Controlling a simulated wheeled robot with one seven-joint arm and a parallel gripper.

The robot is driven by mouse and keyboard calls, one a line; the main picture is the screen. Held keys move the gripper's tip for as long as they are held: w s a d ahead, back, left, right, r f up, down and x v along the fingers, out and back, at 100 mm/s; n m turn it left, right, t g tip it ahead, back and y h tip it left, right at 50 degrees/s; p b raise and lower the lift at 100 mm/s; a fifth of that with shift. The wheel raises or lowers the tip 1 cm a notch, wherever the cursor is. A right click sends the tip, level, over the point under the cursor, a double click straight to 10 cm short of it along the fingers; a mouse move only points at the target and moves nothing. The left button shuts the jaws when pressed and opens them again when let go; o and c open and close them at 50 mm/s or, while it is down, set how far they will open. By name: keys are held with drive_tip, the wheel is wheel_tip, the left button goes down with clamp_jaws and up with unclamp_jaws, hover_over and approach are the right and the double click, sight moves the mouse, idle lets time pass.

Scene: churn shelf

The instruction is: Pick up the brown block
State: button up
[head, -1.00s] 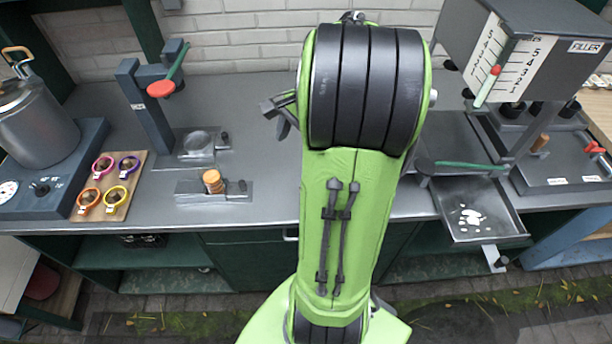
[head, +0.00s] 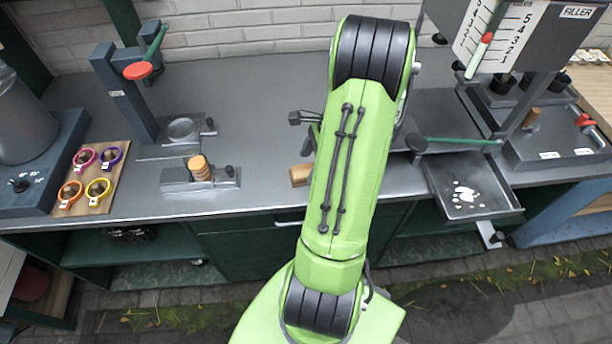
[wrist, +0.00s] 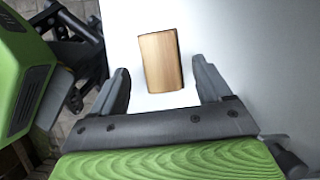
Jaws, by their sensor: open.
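The brown block (wrist: 161,61) is a small wooden block lying on the grey counter. In the wrist view it shows ahead of and between the two fingers of my gripper (wrist: 164,88), which is open and not touching it. In the head view only the left end of the brown block (head: 299,174) shows, near the counter's front edge; my green arm hides the rest. My gripper is mostly hidden behind the arm there, with a dark part of it (head: 301,118) showing beyond the block.
Left of the block, a metal fixture (head: 178,178) holds a round wooden piece (head: 200,168). A red-knobbed press (head: 122,95) stands behind it. A board with several colored rings (head: 92,176) is at the left. A filler machine (head: 522,60) and a tray (head: 478,212) are at the right.

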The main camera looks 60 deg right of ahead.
sight(308, 170)
drive_tip(key=shift+x, duration=1.2)
drive_tip(key=shift+d, duration=0.1)
drive_tip(key=c, duration=1.1)
wheel_tip(308, 170, up, 10)
drive_tip(key=p, duration=0.2)
drive_tip(key=shift+p, duration=0.35)
drive_tip(key=shift+c, duration=0.2)
